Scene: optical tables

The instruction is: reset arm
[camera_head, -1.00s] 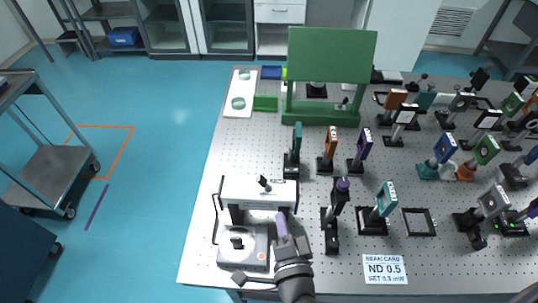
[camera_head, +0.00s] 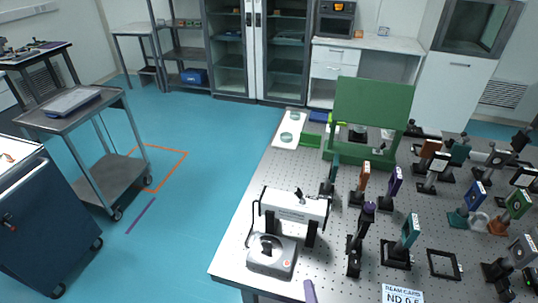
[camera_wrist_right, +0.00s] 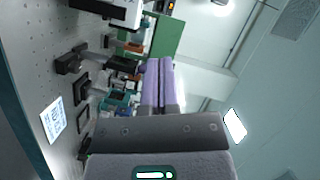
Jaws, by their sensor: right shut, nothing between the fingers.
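My right gripper shows only as purple fingertips (camera_head: 310,291) at the bottom edge of the head view, over the front edge of the optical table (camera_head: 232,262). In the right wrist view its two purple fingers (camera_wrist_right: 158,82) lie side by side, shut, with nothing between them. The fingers are clear of the table, whose surface runs along the left of that view. My left gripper is not in view.
A grey device with a black knob (camera_head: 272,254) and a white handled unit (camera_head: 295,207) stand at the table's left front. Several optic mounts, a green panel (camera_head: 370,107) and a beam card (camera_head: 402,294) are on the table.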

